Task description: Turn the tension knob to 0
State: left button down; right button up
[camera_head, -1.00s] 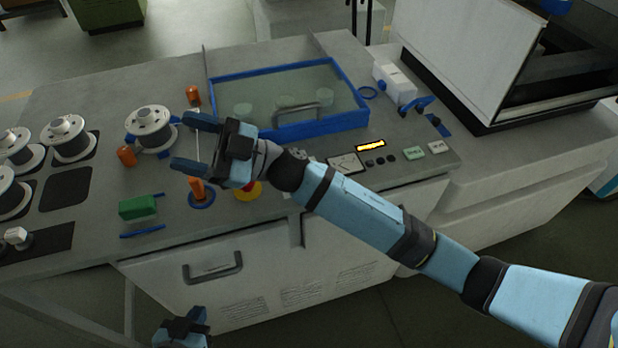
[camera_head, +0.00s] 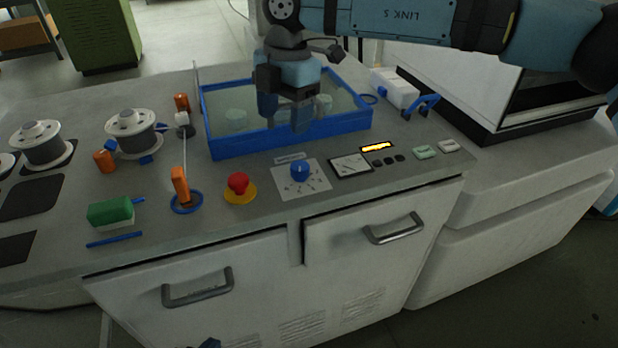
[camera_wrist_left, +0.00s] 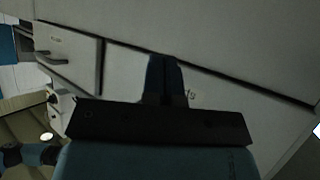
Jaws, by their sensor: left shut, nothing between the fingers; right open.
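The tension knob (camera_head: 302,170) is a round blue knob on a white dial plate (camera_head: 290,186) with small marks around it, on the front of the machine top. Its pointer and scale are too small to read. My right gripper (camera_head: 284,115) points down over the blue-rimmed tank, behind and slightly left of the knob. Its two fingers are apart and empty, clear of the knob. My left gripper shows only as a tip at the bottom edge of the head view (camera_head: 209,343). In the left wrist view its fingers (camera_wrist_left: 164,78) are together and empty before the cabinet front.
A red emergency button (camera_head: 238,184) on a yellow base is left of the knob, and a meter (camera_head: 350,165) is right of it. An orange post (camera_head: 180,184) with a wire stands further left. The blue-rimmed tank (camera_head: 290,138) lies behind the knob.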

aim_at(300, 165)
jog(key=shift+m+t+h, duration=0.4)
jog(key=shift+m+h, duration=0.1)
jog(key=f, duration=0.3)
jog(key=w+d+f+b, duration=0.1)
jog(key=f, duration=0.3)
jog(key=d+f, duration=0.1)
jog(key=f, duration=0.3)
jog(key=shift+w+d+f, duration=0.1)
jog(key=shift+w+d, duration=0.05)
jog(key=shift+w, duration=0.1)
jog(key=shift+f+b, duration=0.3)
jog(key=shift+f, duration=0.35)
pick_arm(q)
jog(key=shift+w+d, duration=0.15)
jog(key=shift+d, duration=0.05)
jog(key=shift+f, duration=0.1)
jog(key=shift+f, duration=0.2)
pick_arm(e)
jog(key=c, duration=0.9)
